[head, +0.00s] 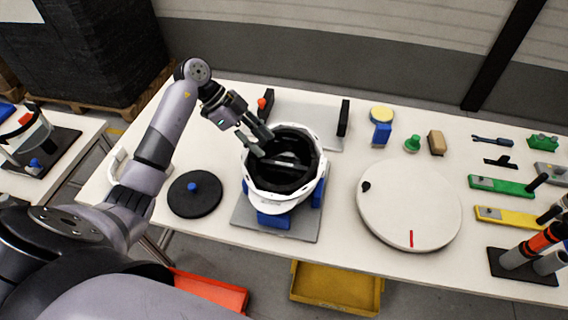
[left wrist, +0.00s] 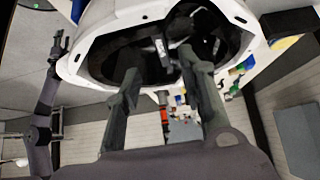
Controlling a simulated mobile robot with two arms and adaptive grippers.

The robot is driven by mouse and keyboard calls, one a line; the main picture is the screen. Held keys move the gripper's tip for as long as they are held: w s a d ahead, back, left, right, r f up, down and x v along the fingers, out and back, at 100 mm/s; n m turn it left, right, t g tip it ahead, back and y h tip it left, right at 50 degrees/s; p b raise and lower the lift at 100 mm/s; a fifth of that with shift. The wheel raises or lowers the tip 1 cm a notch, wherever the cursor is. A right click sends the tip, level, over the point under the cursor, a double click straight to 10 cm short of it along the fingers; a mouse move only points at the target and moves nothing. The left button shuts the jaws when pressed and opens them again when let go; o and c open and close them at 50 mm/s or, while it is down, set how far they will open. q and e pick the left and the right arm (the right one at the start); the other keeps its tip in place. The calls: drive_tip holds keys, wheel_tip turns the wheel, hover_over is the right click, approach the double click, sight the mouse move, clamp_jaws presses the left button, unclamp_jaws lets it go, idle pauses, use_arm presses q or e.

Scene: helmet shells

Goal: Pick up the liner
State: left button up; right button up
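The black liner (head: 290,176) sits inside the white helmet shell (head: 283,202), whose opening faces up. The shell rests on blue supports on a grey base plate. My left gripper (head: 262,143) is at the far left rim of the shell, fingertips over the opening. In the left wrist view, my left gripper (left wrist: 160,65) has its fingers wide apart, with the dark liner (left wrist: 125,52) and the white shell (left wrist: 78,62) beyond them. I cannot tell whether a finger touches the liner. An arm, apparently my right one, shows at the left of that view; its gripper's state is unclear.
A black disc with a blue knob (head: 192,194) lies left of the shell. A round white turntable (head: 409,205) is to the right. A grey fixture with black uprights (head: 342,118) stands behind. Small blocks and tools fill the table's right side.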

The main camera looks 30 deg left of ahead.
sight(281, 163)
use_arm(q)
drive_tip(key=x, duration=0.3)
drive_tip(key=shift+d+f+p, duration=0.1)
drive_tip(key=shift+d+p, duration=0.05)
drive_tip(key=shift+p, duration=0.15)
drive_tip(key=shift+w+d+f+p, duration=0.15)
drive_tip(key=shift+d+f+p, duration=0.2)
drive_tip(key=shift+f, duration=0.1)
drive_tip(key=p+x, duration=0.1)
drive_tip(key=x, duration=0.2)
drive_tip(key=shift+f, duration=0.4)
drive_tip(key=shift+w+d+f, duration=0.1)
drive_tip(key=shift+d+f, duration=0.1)
drive_tip(key=shift+f, duration=0.1)
drive_tip(key=shift+c, duration=0.2)
clamp_jaws()
